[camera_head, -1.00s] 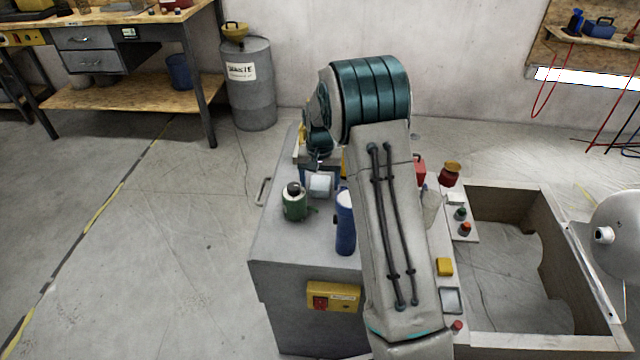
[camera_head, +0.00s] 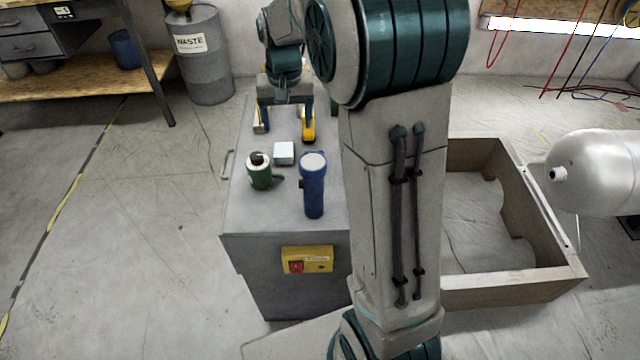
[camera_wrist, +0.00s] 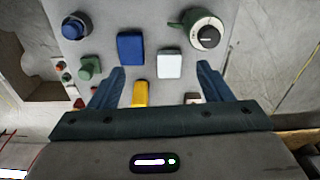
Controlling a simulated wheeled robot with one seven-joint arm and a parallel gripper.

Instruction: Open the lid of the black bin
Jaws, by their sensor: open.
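I cannot make out a black bin in either view. My gripper (camera_head: 285,118) is over the far end of a grey cabinet top (camera_head: 240,204), pointing down, with its two fingers apart. The wrist view shows the same open gripper (camera_wrist: 161,70), with nothing held. A white block (camera_head: 284,153) and a yellow item (camera_head: 309,124) are near the fingers. In the wrist view the white block (camera_wrist: 169,64) lies just beyond the fingertips and the yellow item (camera_wrist: 140,92) shows between the fingers. My arm hides the cabinet's right part in the head view.
A waste drum (camera_head: 206,65) stands behind left. An open wooden frame (camera_head: 520,290) and a pale tank (camera_head: 600,172) are right. Left floor is clear.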

